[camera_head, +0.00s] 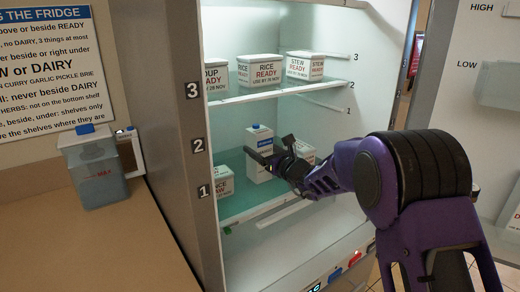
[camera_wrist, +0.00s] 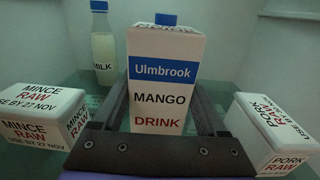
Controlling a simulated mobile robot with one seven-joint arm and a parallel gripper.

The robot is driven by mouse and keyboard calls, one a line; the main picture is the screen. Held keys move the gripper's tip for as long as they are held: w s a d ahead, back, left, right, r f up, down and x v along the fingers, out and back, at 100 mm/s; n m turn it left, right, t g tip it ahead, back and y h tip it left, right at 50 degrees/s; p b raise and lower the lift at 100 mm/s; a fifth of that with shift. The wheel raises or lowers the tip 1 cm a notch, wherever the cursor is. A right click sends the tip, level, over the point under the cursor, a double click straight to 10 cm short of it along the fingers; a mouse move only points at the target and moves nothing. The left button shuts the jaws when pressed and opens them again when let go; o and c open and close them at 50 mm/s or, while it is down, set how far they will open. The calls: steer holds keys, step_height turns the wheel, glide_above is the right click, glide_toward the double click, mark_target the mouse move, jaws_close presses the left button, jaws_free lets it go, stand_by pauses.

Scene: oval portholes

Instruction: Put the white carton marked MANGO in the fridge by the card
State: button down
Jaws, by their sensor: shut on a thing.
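The white MANGO drink carton (camera_wrist: 165,95), with a blue band and blue cap, is upright between my gripper's fingers in the wrist view. It also shows in the head view (camera_head: 258,160), inside the fridge over the lower glass shelf (camera_head: 250,203). My gripper (camera_head: 275,153) is shut on it, with one finger on each side; the fingers also show in the wrist view (camera_wrist: 165,112). I cannot tell whether its base rests on the glass.
On the lower shelf, a MINCE RAW box (camera_wrist: 40,118) is left of the carton and a PORK RAW box (camera_wrist: 272,130) right. A MILK bottle (camera_wrist: 103,45) stands behind left. READY boxes (camera_head: 260,70) stand on the upper shelf (camera_head: 270,94). A blue-lidded jug (camera_head: 97,170) is on the counter.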

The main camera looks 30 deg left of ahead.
jaws_free()
steer(key=v, duration=1.2)
steer(key=shift+r, duration=0.1)
